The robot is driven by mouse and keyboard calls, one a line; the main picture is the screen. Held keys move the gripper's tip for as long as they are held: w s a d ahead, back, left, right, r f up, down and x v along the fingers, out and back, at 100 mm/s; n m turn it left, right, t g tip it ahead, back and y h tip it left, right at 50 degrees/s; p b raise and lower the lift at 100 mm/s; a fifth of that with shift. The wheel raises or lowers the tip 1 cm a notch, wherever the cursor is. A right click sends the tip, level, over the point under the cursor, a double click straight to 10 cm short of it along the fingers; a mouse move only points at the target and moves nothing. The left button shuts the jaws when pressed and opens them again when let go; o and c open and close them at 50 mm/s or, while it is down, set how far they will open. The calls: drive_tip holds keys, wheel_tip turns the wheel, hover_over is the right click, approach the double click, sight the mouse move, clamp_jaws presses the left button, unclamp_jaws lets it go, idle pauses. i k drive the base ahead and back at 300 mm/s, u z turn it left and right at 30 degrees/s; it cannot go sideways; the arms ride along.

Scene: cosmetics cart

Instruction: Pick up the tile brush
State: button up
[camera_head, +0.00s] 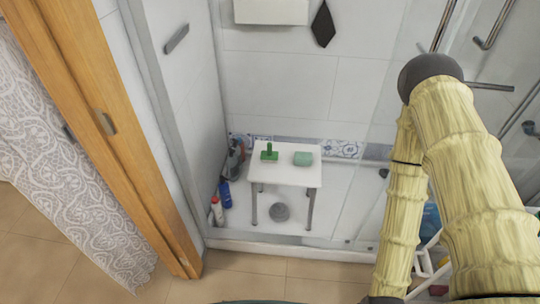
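A small white table (285,174) stands inside the shower area. On its top at the left lies a green brush with an upright handle (269,153), which looks like the tile brush. A paler green block (302,158), perhaps a sponge, lies apart from it to the right. My arm comes down the right side of the view, away from the table. Its lower end runs out at the bottom edge, and my gripper is not visible. Nothing covers the brush.
Several bottles, one blue (225,193) and one white and red (217,211), stand left of the table. A grey bowl-like thing (279,212) sits beneath it. A low shower sill (290,249), glass panels and a wooden door frame (105,122) bound the area. Tiled floor (240,275) in front is clear.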

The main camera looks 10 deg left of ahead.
sight(268, 156)
drive_tip(key=k, duration=0.55)
drive_tip(key=u, duration=0.85)
drive_tip(key=i, duration=1.9)
drive_tip(key=z, duration=0.85)
